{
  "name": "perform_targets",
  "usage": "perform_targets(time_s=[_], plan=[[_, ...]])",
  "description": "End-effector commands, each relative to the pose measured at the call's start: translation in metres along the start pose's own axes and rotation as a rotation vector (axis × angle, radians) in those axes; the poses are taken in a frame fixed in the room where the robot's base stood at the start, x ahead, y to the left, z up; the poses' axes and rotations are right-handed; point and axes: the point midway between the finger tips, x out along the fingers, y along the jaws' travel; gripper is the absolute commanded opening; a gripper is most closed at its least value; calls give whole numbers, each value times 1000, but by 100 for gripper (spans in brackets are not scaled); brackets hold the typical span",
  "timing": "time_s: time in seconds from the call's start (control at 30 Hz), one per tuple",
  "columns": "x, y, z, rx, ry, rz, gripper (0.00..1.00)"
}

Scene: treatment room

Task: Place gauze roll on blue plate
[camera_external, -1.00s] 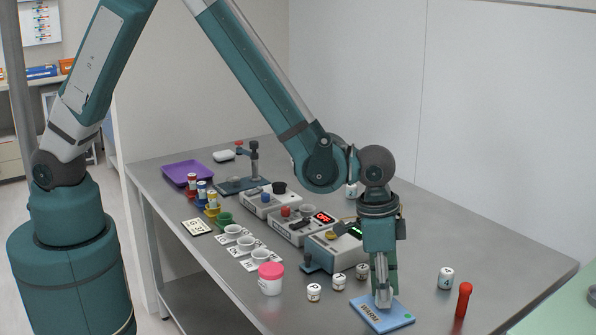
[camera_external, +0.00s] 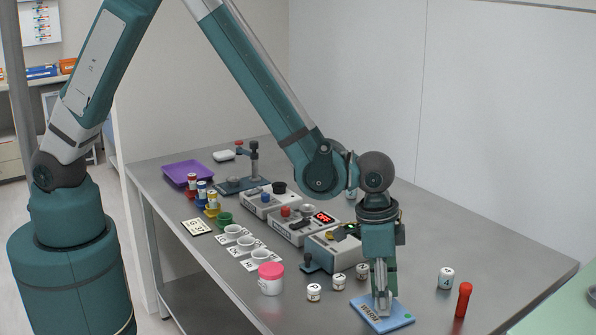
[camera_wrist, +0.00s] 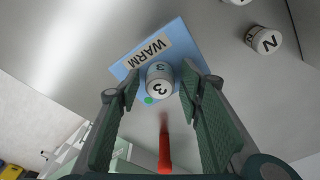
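The blue plate (camera_external: 401,319), labelled WARM, lies flat near the front of the table; it also shows in the wrist view (camera_wrist: 181,40). A small white roll marked 3 (camera_wrist: 159,79) is over the plate, next to its label, which I take as the gauze roll. My gripper (camera_external: 382,308) points down at the plate. In the wrist view its two fingers (camera_wrist: 160,88) stand on either side of the roll with a visible gap on each side. The fingers mostly hide the roll in the external view.
Similar numbered white rolls stand left of the plate (camera_external: 314,292) and right of it (camera_external: 445,278). A red upright peg (camera_external: 464,300) stands close to the plate's right. A pink-lidded jar (camera_external: 271,278) and devices (camera_external: 335,250) stand to the left and behind.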

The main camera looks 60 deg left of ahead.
Motion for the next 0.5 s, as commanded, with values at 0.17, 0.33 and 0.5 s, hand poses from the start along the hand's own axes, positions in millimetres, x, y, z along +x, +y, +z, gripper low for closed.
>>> perform_targets(time_s=[0.17, 0.33, 0.5], plan=[[-1, 0, 0, 0, 0, 0, 37], [-7, 0, 0, 0, 0, 0, 37], [-20, 0, 0, 0, 0, 0, 37]])
